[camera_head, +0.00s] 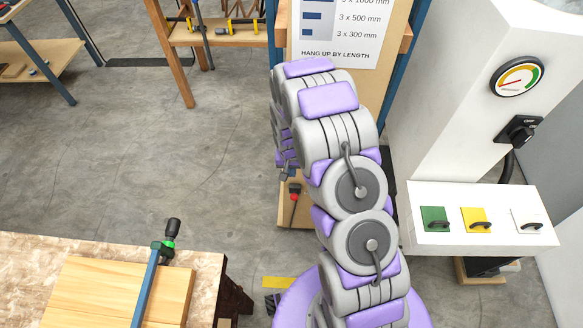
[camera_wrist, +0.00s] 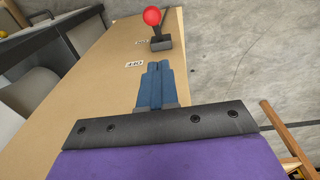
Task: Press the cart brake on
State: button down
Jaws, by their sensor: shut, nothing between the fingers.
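In the wrist view, a lever with a round red knob (camera_wrist: 152,16) stands on a dark base (camera_wrist: 161,43) on a tan board (camera_wrist: 100,80). A white label (camera_wrist: 134,64) beside it seems to read OFF, upside down; a smaller label nearer the base is too small to read. My gripper (camera_wrist: 154,66) has blue fingers closed together, empty, pointing toward the lever base and apart from it.
A white console with green, yellow and white flaps (camera_head: 480,222) and a gauge (camera_head: 517,76) stands right of my arm. A sign (camera_head: 343,30) hangs behind it. A workbench (camera_head: 30,275) with a clamped board is at lower left. Grey floor between is mostly clear.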

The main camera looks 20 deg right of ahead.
jog(key=shift+s+f+b, duration=0.3)
jog(key=shift+s+f, duration=0.05)
jog(key=shift+f, duration=1.1)
jog(key=shift+s+f+b, duration=0.35)
jog(key=shift+s+f, duration=0.05)
jog(key=shift+f, duration=1)
jog(key=shift+s+f+b, duration=0.3)
jog(key=shift+s+f, duration=0.05)
jog(key=shift+f, duration=1.1)
